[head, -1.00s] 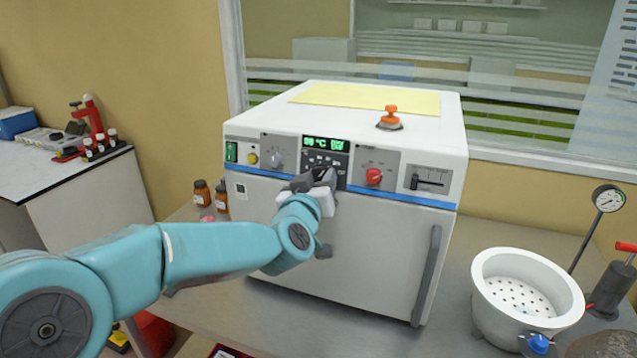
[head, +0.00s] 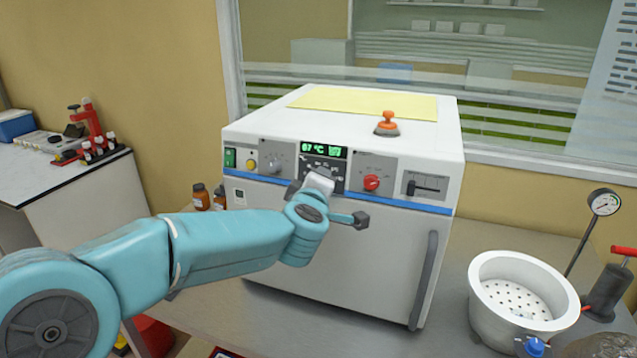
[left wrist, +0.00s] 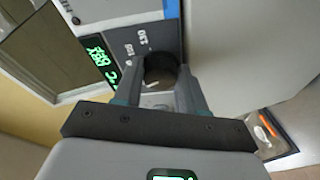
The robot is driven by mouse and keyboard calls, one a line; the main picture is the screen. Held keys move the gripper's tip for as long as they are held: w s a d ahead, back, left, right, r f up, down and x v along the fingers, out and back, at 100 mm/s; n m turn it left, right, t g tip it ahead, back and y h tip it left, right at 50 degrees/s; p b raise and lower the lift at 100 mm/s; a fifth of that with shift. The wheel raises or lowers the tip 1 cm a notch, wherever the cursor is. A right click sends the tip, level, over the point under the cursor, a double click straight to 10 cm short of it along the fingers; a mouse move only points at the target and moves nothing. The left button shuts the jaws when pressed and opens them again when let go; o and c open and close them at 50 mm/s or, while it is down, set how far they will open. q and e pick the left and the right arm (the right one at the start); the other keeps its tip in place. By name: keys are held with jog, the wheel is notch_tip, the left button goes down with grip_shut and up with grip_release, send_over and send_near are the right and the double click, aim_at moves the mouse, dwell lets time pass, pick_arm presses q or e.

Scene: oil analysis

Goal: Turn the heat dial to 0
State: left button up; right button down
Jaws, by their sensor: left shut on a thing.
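The heat dial is a dark round knob (left wrist: 160,68) on the dark panel below the green display. The left wrist view shows it between the two fingers of my left gripper (left wrist: 160,82), which is shut on it. In the head view my left gripper (head: 312,186) covers the dial at the middle of the white oven's (head: 350,240) front. The green display (head: 323,150) above it seems to read 07 °C. The dial's pointer and most of its scale are hidden. My right gripper is not in view.
A grey knob (head: 275,165) and a red knob (head: 371,182) flank the panel, with a slider (head: 427,187) further right. An orange-handled stamp (head: 387,124) stands on the oven. A white perforated pot (head: 520,290) stands at the right, brown bottles (head: 201,197) at the left.

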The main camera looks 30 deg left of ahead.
pick_arm(q)
jog(key=shift+a+r+n+g+h+p, duration=0.1)
jog(key=shift+n+g+h+p, duration=0.25)
jog(key=shift+n, duration=1.3)
jog(key=shift+d+f+n+g+h+p, duration=0.15)
jog(key=shift+n+p, duration=0.35)
jog(key=shift+n, duration=1.1)
jog(key=shift+a+r+n+g+h+p, duration=0.25)
jog(key=shift+n+p, duration=0.2)
jog(key=shift+n, duration=1.2)
jog(key=shift+d+f, duration=0.1)
jog(key=shift+f, duration=0.1)
jog(key=o, duration=0.9)
jog(key=shift+o, duration=0.8)
jog(key=shift+s+r, duration=0.1)
jog(key=shift+s, duration=0.1)
jog(key=shift+r, duration=0.1)
jog(key=shift+w, duration=0.1)
